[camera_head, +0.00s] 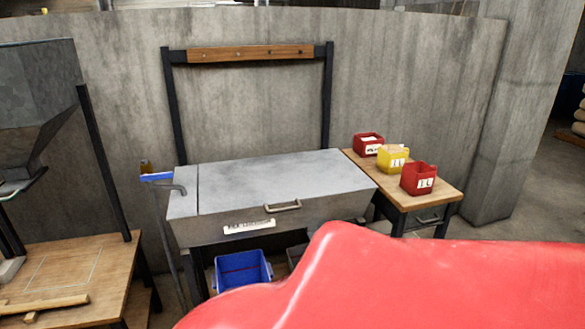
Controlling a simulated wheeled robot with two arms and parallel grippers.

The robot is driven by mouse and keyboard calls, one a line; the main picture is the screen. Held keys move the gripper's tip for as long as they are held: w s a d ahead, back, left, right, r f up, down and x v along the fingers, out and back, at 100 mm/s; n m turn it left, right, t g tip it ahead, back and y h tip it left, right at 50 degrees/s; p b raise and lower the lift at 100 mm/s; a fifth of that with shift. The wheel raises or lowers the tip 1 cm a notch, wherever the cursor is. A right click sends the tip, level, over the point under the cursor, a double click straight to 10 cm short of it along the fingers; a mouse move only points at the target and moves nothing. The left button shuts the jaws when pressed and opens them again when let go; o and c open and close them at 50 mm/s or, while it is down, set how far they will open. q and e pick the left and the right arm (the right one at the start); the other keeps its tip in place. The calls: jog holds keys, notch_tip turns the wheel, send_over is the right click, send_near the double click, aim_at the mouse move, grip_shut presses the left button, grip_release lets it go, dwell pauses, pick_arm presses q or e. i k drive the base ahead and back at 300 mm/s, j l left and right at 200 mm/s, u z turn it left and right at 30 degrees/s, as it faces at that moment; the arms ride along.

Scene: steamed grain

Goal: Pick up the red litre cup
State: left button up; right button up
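A red cup (412,181) with a white label reading "1L" stands upright at the front of a small wooden side table (440,196). A yellow cup (388,165), also labelled "1L" and holding something pale, stands just behind it to the left. A second red cup (361,142) stands at the back of the same table; its white label is partly hidden by the yellow cup and I cannot read it. Neither gripper is in view.
A long grey metal chest (260,180) with a handle stands left of the side table. A blue bin (242,271) is below it. A wooden bench (75,268) is at left. A large smooth red surface, unidentified, fills the lower right. A concrete wall closes the back.

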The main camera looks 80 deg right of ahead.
aim_at(418, 178)
jog(key=z, duration=3.55)
